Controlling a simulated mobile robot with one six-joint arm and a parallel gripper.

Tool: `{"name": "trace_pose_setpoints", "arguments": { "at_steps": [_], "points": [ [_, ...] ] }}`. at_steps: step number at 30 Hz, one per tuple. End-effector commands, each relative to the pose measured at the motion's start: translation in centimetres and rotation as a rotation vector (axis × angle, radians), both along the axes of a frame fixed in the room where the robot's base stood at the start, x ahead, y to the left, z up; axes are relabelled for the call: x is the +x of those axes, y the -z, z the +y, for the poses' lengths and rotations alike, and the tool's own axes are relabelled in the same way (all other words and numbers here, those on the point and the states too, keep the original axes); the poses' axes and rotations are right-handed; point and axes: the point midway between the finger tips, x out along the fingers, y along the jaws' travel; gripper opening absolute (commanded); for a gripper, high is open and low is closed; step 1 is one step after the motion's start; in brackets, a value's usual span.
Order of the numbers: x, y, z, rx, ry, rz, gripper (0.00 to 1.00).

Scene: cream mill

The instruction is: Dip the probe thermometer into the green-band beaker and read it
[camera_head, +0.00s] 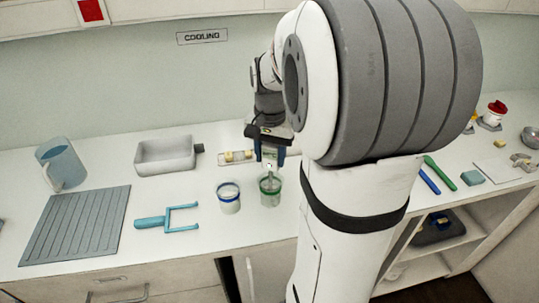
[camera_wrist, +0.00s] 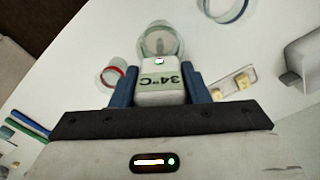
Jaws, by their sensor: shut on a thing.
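My gripper (camera_wrist: 160,88) is shut on the probe thermometer (camera_wrist: 160,67), a white block between its two blue fingers. The thermometer's green display reads 34°C, upside down in the wrist view. The green-band beaker (camera_head: 270,197) stands on the counter directly below my gripper (camera_head: 270,158) in the head view. The probe points down into the beaker's mouth; its tip cannot be made out clearly. In the wrist view the green-band beaker (camera_wrist: 147,33) shows just beyond the thermometer's body.
A blue-band beaker (camera_head: 229,203) stands close left of the green-band one. A red-band beaker (camera_wrist: 106,77) shows in the wrist view. A teal fork-shaped tool (camera_head: 151,222), grey tray (camera_head: 167,167), jug (camera_head: 68,165) and ribbed mat (camera_head: 75,225) lie to the left.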

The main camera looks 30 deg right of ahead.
Motion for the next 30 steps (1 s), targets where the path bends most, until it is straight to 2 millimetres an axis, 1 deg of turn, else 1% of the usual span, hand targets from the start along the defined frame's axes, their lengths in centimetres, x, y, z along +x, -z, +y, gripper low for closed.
{"name": "trace_pose_setpoints", "arguments": {
  "at_steps": [1, 3, 30],
  "points": [
    [0.0, -0.6, 0.0, 0.000, 0.000, -0.001, 0.22],
    [0.0, -1.1, 0.0, 0.000, 0.000, -0.001, 0.22],
    [0.0, -7.5, 0.0, 0.000, 0.000, -0.001, 0.22]
  ]
}}
